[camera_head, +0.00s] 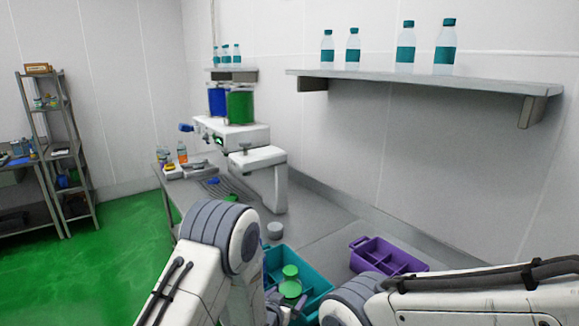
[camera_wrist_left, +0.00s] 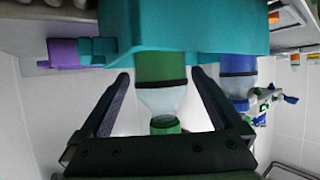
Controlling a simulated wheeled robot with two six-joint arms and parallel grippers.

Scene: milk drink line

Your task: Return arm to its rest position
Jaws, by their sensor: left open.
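My left gripper (camera_wrist_left: 160,74) is open in the left wrist view, one finger on each side of a green-labelled bottle (camera_wrist_left: 163,98) with a green cap. There is a visible gap between each finger and the bottle. The bottle is in a teal crate (camera_wrist_left: 190,30). In the head view my left arm comes in from the lower left, and its gripper (camera_head: 284,303) is partly hidden low over the teal crate (camera_head: 314,281). Two green caps (camera_head: 290,271) show there. My right arm reaches in from the right; its gripper is out of view.
A purple divided crate (camera_head: 388,257) stands on the bench right of the teal crate. A white machine (camera_head: 232,140) stands behind. A wall shelf (camera_head: 430,80) holds several teal-labelled bottles. A blue-labelled bottle (camera_wrist_left: 238,65) is beside the gripper. Green floor (camera_head: 100,250) is clear at left.

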